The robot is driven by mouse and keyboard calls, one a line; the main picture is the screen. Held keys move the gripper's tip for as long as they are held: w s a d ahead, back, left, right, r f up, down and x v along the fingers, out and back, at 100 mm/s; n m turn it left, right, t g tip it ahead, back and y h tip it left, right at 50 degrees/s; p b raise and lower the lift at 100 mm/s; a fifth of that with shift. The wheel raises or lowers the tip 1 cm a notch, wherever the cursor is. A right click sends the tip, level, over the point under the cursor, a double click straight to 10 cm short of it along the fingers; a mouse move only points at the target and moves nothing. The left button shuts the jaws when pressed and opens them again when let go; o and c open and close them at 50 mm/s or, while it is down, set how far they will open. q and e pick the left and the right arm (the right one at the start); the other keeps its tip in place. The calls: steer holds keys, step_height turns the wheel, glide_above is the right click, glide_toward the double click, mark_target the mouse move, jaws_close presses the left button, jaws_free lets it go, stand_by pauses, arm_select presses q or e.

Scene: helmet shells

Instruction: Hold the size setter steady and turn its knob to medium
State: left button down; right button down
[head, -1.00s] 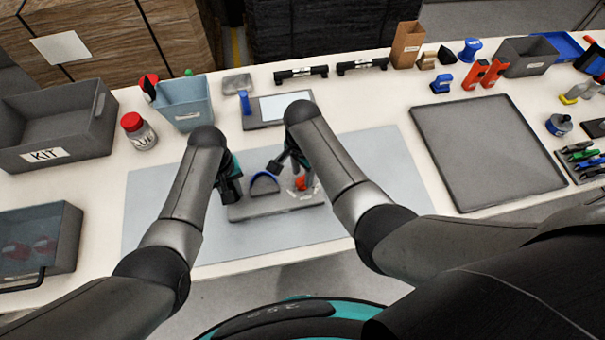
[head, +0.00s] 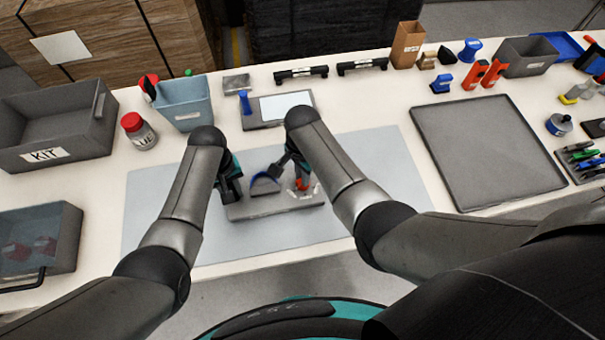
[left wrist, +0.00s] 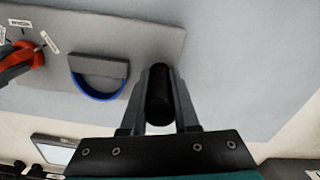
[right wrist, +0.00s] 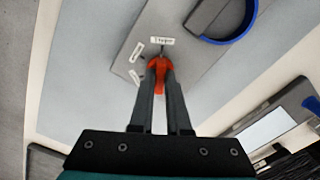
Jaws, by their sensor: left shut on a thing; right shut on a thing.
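The size setter is a grey board (head: 275,208) on the mat, with a grey block and blue curved band (head: 265,187), an orange knob (head: 301,185) and white labels. My left gripper (left wrist: 159,75) is shut on a black upright post (left wrist: 159,97) at the board's end. My right gripper (right wrist: 160,88) is shut on the orange knob (right wrist: 159,67), which its fingers partly cover. Three labels fan around the knob; one label (right wrist: 162,41) lies just beyond it. The label words are too small to read surely, and I cannot tell the knob's exact setting.
The pale blue mat (head: 150,225) is otherwise clear. Behind the setter stand a grey device with a pale screen (head: 284,106) and a blue bin (head: 185,104). A red-capped jar (head: 138,131) is at left. An empty dark tray (head: 487,150) lies at right.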

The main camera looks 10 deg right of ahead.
steer(key=shift+n, duration=0.3)
stand_by(0.4)
steer(key=n, duration=0.5)
steer(key=shift+n, duration=0.3)
steer(key=n, duration=0.5)
steer(key=shift+n, duration=0.3)
steer(key=c, duration=0.9)
jaws_free()
step_height(320, 180, up, 12)
stand_by(0.4)
